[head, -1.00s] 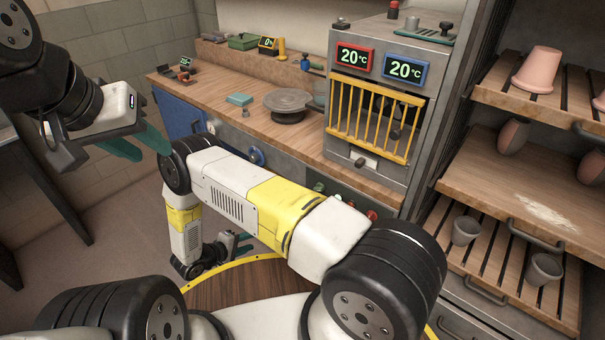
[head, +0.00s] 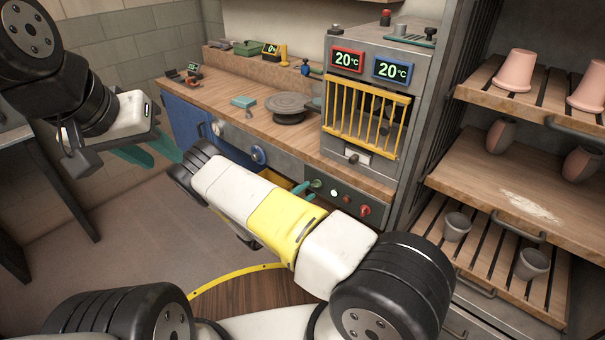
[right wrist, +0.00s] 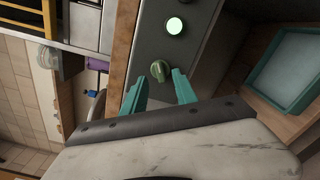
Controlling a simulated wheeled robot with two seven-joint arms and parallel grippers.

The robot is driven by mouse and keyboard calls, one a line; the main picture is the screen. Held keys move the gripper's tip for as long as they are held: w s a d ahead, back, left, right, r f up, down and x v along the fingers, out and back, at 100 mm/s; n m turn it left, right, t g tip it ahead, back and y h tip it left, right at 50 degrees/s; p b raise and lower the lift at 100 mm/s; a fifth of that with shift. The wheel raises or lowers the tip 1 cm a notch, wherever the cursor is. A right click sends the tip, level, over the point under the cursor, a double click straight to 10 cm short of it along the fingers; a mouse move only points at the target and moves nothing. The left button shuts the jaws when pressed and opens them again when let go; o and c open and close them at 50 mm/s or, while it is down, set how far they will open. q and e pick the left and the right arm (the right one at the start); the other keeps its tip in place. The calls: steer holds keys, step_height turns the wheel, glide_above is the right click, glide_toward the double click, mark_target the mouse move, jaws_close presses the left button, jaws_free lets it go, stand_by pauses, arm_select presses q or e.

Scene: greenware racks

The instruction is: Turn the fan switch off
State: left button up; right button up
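A control panel (head: 352,203) sits below the kiln. It carries a green knob (head: 316,183), a lit pale round lamp (head: 334,195) and a red knob (head: 365,210); I cannot read which is the fan switch. In the right wrist view, the green knob (right wrist: 160,70) lies just ahead of my right gripper (right wrist: 162,76), roughly between its fingertips. The lit lamp (right wrist: 174,26) is beyond it. The teal fingers are apart, and I see no clear contact. In the head view my right arm hides most of that gripper. My left gripper (head: 166,160) is open and empty in the air at left.
The kiln (head: 365,115) has a yellow barred door (head: 362,115) and 20°C displays. A wooden bench (head: 250,120) holds a turntable (head: 288,106). Racks with pots (head: 530,180) stand at right. A teal tray (right wrist: 290,68) is near the right gripper. Floor at left is clear.

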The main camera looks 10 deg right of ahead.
mark_target(316, 185)
steer(key=shift+x, duration=1.45)
jaws_close()
steer(key=n, duration=0.5)
steer(key=shift+f+n, duration=0.1)
steer(key=shift+n, duration=0.3)
steer(key=n, duration=0.6)
